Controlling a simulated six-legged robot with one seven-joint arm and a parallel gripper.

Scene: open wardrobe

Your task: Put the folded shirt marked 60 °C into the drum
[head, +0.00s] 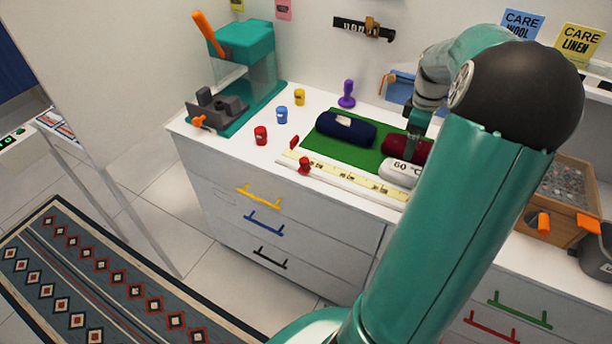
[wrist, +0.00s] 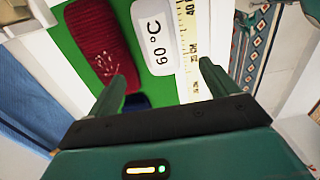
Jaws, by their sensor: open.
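The white folded shirt marked 60 °C (head: 398,173) lies at the front right of the green mat (head: 317,141), partly hidden by my arm. In the wrist view the shirt (wrist: 156,38) shows its marking, with its near end in line with the gap between my fingers. My gripper (wrist: 168,82) is open and empty above the mat's right end. One finger is on the dark red roll's side, the other over the ruler's side. I cannot tell its height above the shirt. I cannot make out a drum in either view.
A dark red knitted roll (head: 405,147) lies right behind the shirt, and a navy roll (head: 346,129) to the left. A yellow-white ruler (head: 340,178) runs along the mat's front. A teal press (head: 245,75) and small coloured weights (head: 261,135) stand left. A wooden box (head: 560,205) is right.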

